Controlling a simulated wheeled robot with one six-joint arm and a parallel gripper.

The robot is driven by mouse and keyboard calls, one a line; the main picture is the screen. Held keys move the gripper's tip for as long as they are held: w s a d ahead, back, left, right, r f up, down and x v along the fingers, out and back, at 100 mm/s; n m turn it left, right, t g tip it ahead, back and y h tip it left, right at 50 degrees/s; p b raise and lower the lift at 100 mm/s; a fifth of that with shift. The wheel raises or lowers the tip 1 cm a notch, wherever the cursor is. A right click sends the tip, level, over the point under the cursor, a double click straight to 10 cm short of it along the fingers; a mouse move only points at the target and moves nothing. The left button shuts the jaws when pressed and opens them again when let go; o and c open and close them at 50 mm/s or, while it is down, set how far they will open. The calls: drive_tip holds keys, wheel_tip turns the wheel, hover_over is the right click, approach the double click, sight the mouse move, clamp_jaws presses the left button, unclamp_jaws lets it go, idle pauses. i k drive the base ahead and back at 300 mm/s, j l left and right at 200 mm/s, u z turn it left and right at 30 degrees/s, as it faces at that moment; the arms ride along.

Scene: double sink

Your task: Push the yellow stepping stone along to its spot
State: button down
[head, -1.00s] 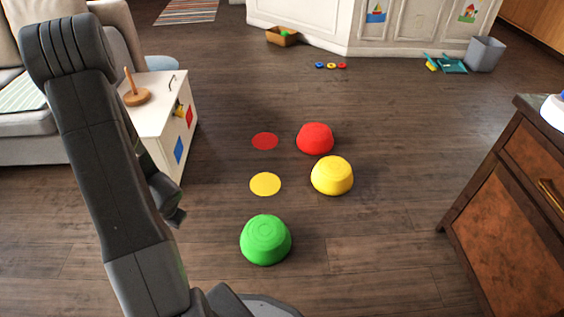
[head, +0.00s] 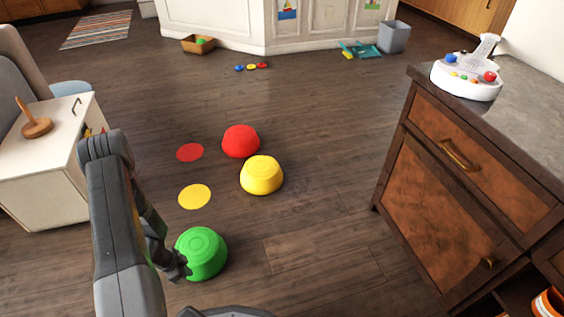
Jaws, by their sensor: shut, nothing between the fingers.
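The yellow stepping stone (head: 261,175) is a rounded dome on the wooden floor. A flat yellow disc (head: 194,197) lies to its left, with bare floor between them. A red stone (head: 240,141) stands just behind the yellow one, and a flat red disc (head: 190,152) lies left of it. A green stone (head: 203,253) stands nearest me. My gripper (head: 180,266) is shut and empty, at the green stone's left edge in the picture. I cannot tell whether it touches that stone. It is apart from the yellow stone, and my arm partly hides it.
A white cabinet (head: 45,170) with a wooden ring stacker (head: 36,125) stands at left. A brown wooden cabinet (head: 440,190) with a toy guitar (head: 468,78) on top stands at right. Floor right of the yellow stone is clear. Small coloured rings (head: 251,67) lie farther back.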

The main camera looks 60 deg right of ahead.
sight(261, 175)
drive_tip(key=l, duration=0.8)
drive_tip(key=l+z, duration=0.15)
drive_tip(key=l, duration=0.65)
drive_tip(key=i+l, duration=0.1)
drive_tip(key=l, duration=0.65)
drive_tip(key=z, duration=0.05)
